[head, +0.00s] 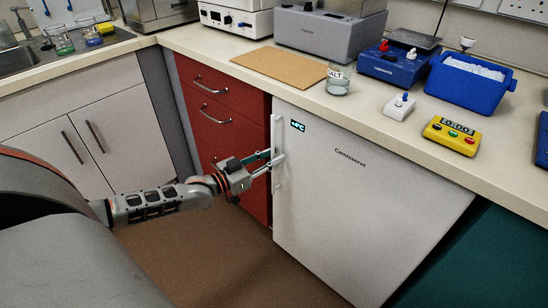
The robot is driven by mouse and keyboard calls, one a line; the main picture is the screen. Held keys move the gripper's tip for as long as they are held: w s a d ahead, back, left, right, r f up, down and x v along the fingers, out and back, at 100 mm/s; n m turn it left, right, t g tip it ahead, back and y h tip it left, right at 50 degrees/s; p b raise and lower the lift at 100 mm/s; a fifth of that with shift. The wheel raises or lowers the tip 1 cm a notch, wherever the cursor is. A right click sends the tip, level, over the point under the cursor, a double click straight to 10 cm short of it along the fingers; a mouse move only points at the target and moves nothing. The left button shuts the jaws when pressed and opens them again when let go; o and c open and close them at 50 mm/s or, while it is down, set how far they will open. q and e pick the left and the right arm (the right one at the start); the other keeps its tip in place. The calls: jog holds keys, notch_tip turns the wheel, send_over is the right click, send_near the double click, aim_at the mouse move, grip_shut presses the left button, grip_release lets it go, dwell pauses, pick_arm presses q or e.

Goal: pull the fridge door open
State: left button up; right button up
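The white fridge (365,205) stands under the counter, and its door looks shut, flush with the cabinets. A pale upright handle (277,132) runs along the door's left edge, beside a small lit temperature display (297,126). My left gripper (275,157) reaches in from the left at the handle's lower half. Its two fingers converge on either side of the handle and look shut on it; the fingertips partly hide the contact. My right gripper is not in view.
Red drawers (222,112) adjoin the fridge on the left, and a teal cabinet (465,262) is on the right. The counter above holds a beaker (339,80), a yellow timer (451,137) and a blue ice bucket (468,83). The brown floor before the door looks clear.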

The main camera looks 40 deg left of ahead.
pick_arm(q)
jog(key=shift+w, duration=0.15)
grip_shut()
